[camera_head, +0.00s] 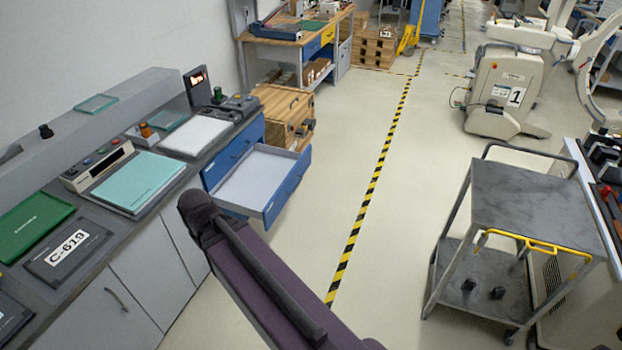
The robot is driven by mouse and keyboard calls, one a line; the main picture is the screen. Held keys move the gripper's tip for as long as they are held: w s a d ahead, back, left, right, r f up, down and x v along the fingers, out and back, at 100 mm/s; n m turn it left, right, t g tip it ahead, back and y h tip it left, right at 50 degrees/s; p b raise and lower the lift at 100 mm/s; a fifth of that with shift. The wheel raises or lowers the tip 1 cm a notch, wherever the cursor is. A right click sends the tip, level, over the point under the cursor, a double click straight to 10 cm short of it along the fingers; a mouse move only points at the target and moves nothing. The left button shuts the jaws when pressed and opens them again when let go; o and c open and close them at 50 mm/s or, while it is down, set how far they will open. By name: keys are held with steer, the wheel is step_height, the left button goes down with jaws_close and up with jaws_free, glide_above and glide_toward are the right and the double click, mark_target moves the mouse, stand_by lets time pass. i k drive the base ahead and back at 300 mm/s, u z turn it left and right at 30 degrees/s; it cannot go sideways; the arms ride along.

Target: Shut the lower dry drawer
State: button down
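The open drawer (289,187) sticks out from the end of the left workbench, with a blue front and a pale, empty-looking inside. A shut blue drawer front (234,154) sits just above it in the bench, so the open one is the lower of these two. No label reading "dry" can be made out. My purple arm link (262,275) crosses the lower middle, its dark rounded end left of and nearer than the open drawer. It hides part of the cabinet below the drawer. My gripper is not in view.
The grey workbench (151,222) with panels and trays runs along the left. Wooden crates (283,112) stand just behind the open drawer. A grey cart (531,203) with a yellow handle stands at right. Clear floor with a striped line lies between.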

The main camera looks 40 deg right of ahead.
mark_target(263, 176)
steer(key=z, duration=1.25)
steer(key=i, duration=0.5)
steer(key=u, duration=0.05)
steer(key=k, duration=0.55)
steer(key=u, duration=0.05)
